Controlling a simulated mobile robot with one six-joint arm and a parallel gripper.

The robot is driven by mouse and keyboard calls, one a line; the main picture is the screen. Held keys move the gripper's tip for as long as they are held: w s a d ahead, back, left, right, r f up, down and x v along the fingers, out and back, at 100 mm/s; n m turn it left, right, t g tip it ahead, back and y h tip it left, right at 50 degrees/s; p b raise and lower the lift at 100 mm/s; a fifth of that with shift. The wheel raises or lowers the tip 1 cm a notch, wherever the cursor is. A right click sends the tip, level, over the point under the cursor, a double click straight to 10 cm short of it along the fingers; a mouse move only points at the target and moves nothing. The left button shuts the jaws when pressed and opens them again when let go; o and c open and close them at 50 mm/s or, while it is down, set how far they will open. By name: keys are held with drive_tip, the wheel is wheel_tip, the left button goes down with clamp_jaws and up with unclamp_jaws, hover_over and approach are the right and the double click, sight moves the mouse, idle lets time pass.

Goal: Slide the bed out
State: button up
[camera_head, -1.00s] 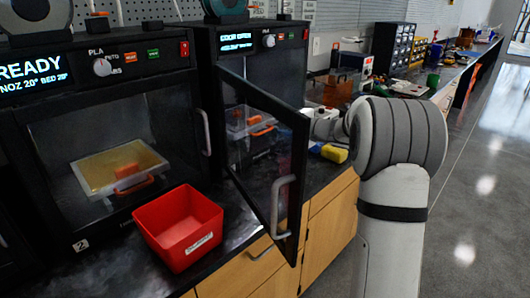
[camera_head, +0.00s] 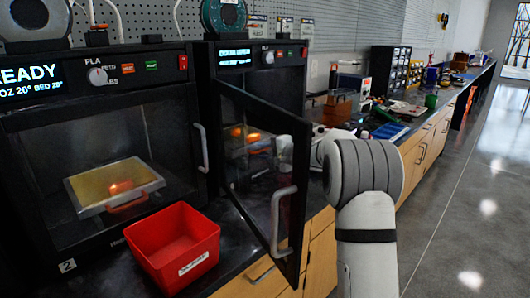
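The right printer (camera_head: 262,60) has its glass door (camera_head: 262,165) swung open toward me; its display appears to read door open. Through the dark glass I see orange parts (camera_head: 237,131) inside, where its bed is hard to make out. In the left printer (camera_head: 25,150), marked 2, a tan bed (camera_head: 88,187) with a pale rim, an orange print and an orange front handle lies inside. My arm stands right of the open door and reaches left behind it. A pale shape shows through the glass, probably my wrist; my gripper's fingers cannot be made out.
A red labelled bin (camera_head: 175,250) stands on the dark counter before the left printer, close to the open door. The door's handle (camera_head: 282,220) sticks out toward me. Drawer units (camera_head: 390,70) and a green cup (camera_head: 431,100) stand farther along the counter. The floor at right is clear.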

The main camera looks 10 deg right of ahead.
clamp_jaws()
idle(0.6)
